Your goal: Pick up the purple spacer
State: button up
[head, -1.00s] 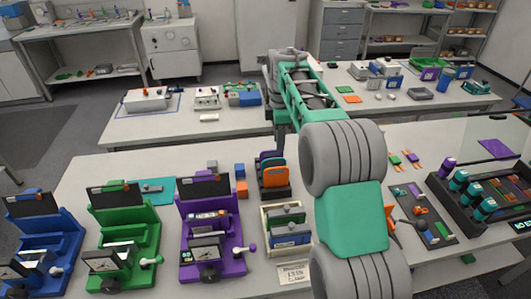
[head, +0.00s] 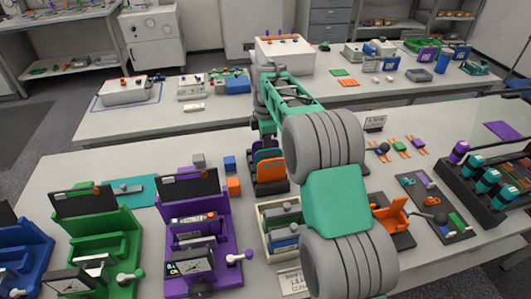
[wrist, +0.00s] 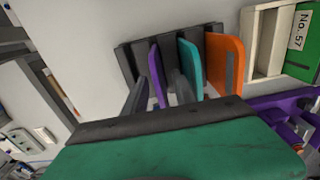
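The purple spacer (wrist: 157,76) is a thin upright plate in a dark slotted rack (wrist: 125,56) in the wrist view. A teal spacer (wrist: 190,68) and an orange spacer (wrist: 226,66) stand to its right in the same rack. My gripper (wrist: 158,94) is open, with its dark fingers apart on either side of the purple spacer's near part. I cannot tell whether either finger touches it. In the head view the rack (head: 268,187) stands on the bench, below the end of my arm; my fingers are hard to make out there.
A cream bin (head: 266,220) stands close to the rack. Small blue and orange blocks (head: 233,187) lie left of it. The purple fixture (head: 195,235) is at front left. An orange holder (head: 392,215) and a dark tray (head: 490,200) are to the right.

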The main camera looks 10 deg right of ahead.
notch_tip(320, 180, down, 2)
jog(key=shift+f, duration=0.15)
jog(key=shift+c, duration=0.4)
jog(key=shift+d, duration=0.1)
grip_shut()
